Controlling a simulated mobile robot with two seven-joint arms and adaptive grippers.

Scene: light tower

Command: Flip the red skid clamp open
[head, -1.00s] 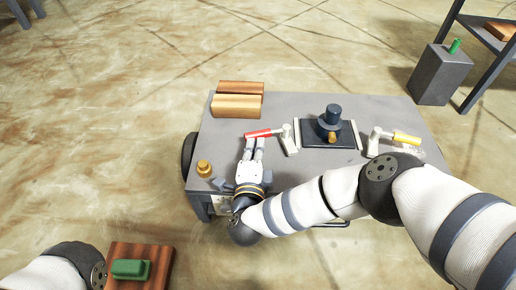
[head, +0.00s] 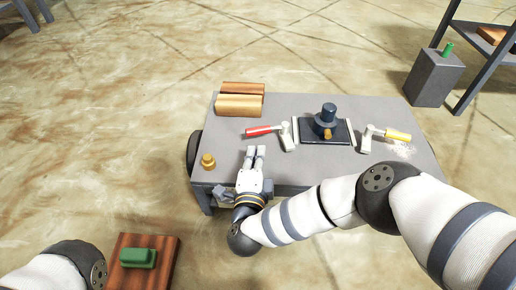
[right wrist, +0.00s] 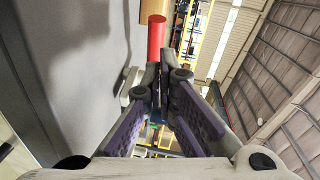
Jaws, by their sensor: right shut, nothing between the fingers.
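The red skid clamp's red handle (head: 262,131) lies out low to the left of its pale base (head: 288,138), on the left side of a grey cart top. My right gripper (head: 254,151) is shut and empty. Its fingertips are just in front of the red handle, with a small gap in the head view. In the right wrist view the red handle (right wrist: 156,38) shows beyond the shut fingers (right wrist: 165,85), and the clamp's base is mostly hidden. My left gripper is out of view; only part of my left arm shows at the lower left.
A dark plate with a black-capped fixture (head: 327,116) sits right of the red clamp. A yellow-handled clamp (head: 396,135) stands farther right. Wooden blocks (head: 240,104) lie at the back left, a brass knob (head: 208,161) at front left. A green object (head: 138,258) rests on a wooden board.

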